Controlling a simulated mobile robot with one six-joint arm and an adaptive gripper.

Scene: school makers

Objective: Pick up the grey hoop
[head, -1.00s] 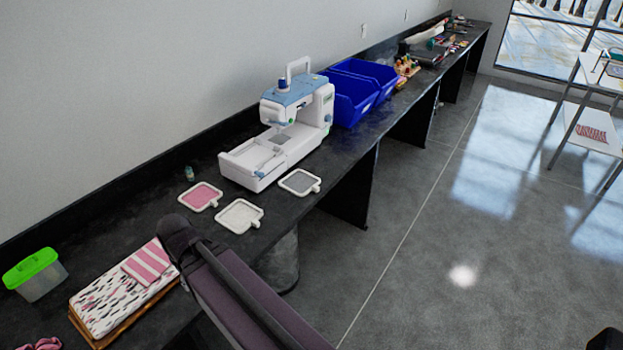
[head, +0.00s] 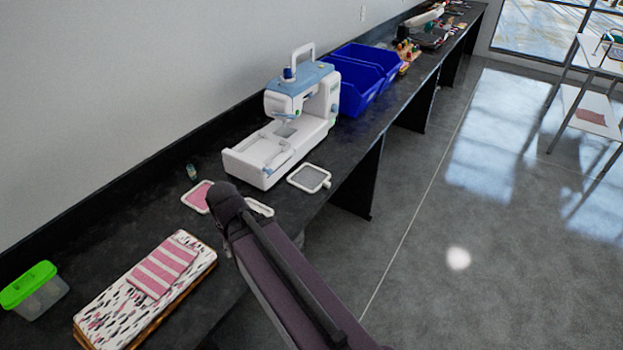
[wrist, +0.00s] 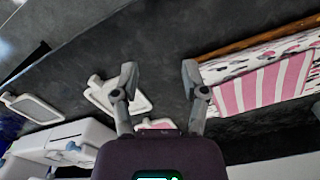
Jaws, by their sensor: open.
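The grey hoop (head: 309,178), a small white square frame with grey fabric and a tab, lies flat on the black counter in front of the sewing machine. In the wrist view the grey hoop (wrist: 32,107) is at the far left. My gripper (wrist: 159,76) is open and empty, its two fingers spread over bare counter between the white hoop and the striped cloth. The grey hoop lies well to the left of the fingers there. In the head view my arm hides the gripper.
A white hoop (wrist: 97,95) lies beside the left finger; my arm mostly covers it in the head view. A pink hoop (head: 196,196), sewing machine (head: 262,157), blue bins (head: 352,95), folded cloths (head: 110,310) and green-lidded box (head: 40,298) share the counter (head: 130,222).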

